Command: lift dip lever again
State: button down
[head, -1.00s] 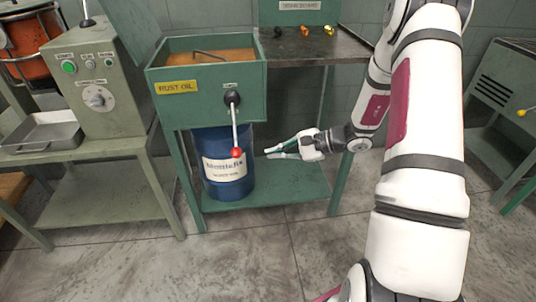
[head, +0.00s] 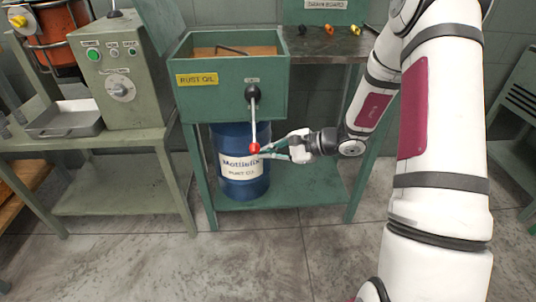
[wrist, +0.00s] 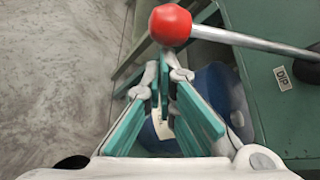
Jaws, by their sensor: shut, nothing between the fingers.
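The dip lever (head: 253,118) hangs down from a black pivot on the front of the green rust oil tank (head: 216,100). It is a metal rod with a red ball knob (head: 254,148) at its lower end. My gripper (head: 262,154) is beside the knob, at its right and slightly below in the head view. In the wrist view the red knob (wrist: 170,25) lies just beyond the fingertips, with the rod running off to the right. My gripper (wrist: 166,78) is shut and empty, its green-padded fingers close together. I cannot tell whether a fingertip touches the knob.
A blue drum (head: 238,175) stands on the shelf under the tank, close behind my gripper. A bent rod shows in the tank's top. A control box (head: 118,85) and metal tray (head: 66,120) sit on the left bench. Open floor lies in front.

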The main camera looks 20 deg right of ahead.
jog(key=shift+r, duration=0.1)
jog(key=shift+s+a+r+p, duration=0.1)
jog(key=shift+s+r+p, duration=0.2)
jog(key=shift+p, duration=0.5)
jog(key=shift+r+g, duration=0.15)
jog(key=shift+g, duration=0.15)
notch_tip(320, 180, up, 15)
jog(key=s+m+g+p, duration=0.1)
jog(key=m+g+p, duration=0.2)
jog(key=p, duration=1.4)
jog(key=shift+s+a+m+g+y, duration=0.25)
jog(key=shift+a+m+g+y, duration=0.15)
jog(key=shift+m, duration=0.3)
jog(key=shift+w+d+r, duration=0.1)
jog(key=shift+r, duration=0.15)
